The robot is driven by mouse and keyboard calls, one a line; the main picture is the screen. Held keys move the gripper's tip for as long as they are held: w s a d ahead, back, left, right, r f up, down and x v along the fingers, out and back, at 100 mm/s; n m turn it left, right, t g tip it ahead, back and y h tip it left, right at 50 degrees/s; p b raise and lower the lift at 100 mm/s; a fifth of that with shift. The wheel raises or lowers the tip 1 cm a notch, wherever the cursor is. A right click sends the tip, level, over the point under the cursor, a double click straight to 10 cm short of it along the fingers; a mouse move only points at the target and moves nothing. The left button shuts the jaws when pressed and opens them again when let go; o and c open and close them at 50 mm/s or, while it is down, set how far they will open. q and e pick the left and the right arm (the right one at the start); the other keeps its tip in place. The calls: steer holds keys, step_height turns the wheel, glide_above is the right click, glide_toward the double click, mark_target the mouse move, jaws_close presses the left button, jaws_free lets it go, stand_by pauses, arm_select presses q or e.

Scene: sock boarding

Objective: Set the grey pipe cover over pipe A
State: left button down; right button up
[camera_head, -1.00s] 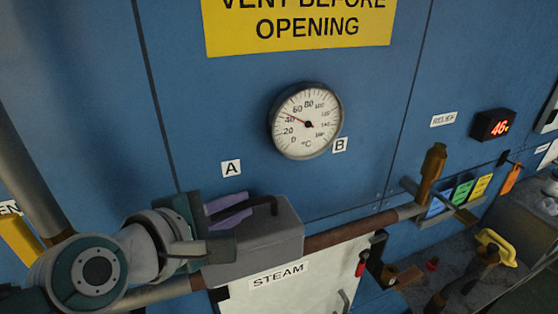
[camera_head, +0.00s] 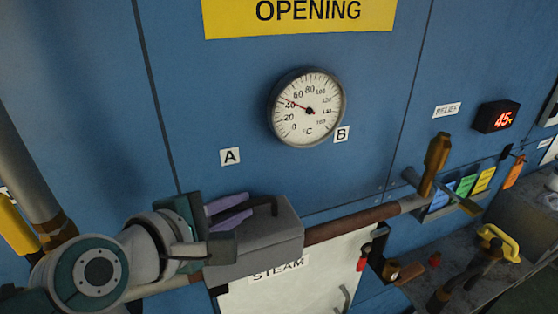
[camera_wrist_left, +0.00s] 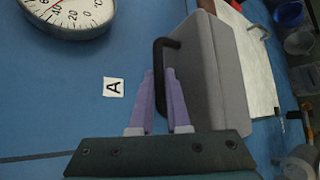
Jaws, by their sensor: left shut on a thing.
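The grey pipe cover (camera_head: 262,240) is a box with a dark handle (camera_head: 268,204) on top. In the head view it lies across the line of the brown pipe (camera_head: 340,227), below the A label (camera_head: 230,156). The pipe comes out at its right end. The cover hides whether it rests on the pipe. My left gripper (camera_head: 232,210) has purple fingers shut on the handle, at the cover's upper left. The left wrist view shows the fingers (camera_wrist_left: 161,85) on either side of the handle and the grey cover (camera_wrist_left: 222,80) beyond them. My right gripper is not in view.
A round gauge (camera_head: 307,107) and a B label (camera_head: 341,134) are on the blue wall. A brass-coloured valve handle (camera_head: 436,160) stands at the pipe's right end. A STEAM label (camera_head: 280,268) sits on a white panel below. A yellow handle (camera_head: 498,244) is at the lower right.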

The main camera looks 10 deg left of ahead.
mark_target(238, 231)
arm_select(q)
steer(key=shift+f+b, duration=1.95)
steer(key=shift+f, duration=0.25)
steer(key=c, duration=0.9)
jaws_free()
steer(key=shift+o, duration=0.4)
steer(key=shift+f, duration=0.1)
steer(key=shift+s, duration=0.1)
steer(key=v, duration=1)
steer(key=shift+r, duration=0.25)
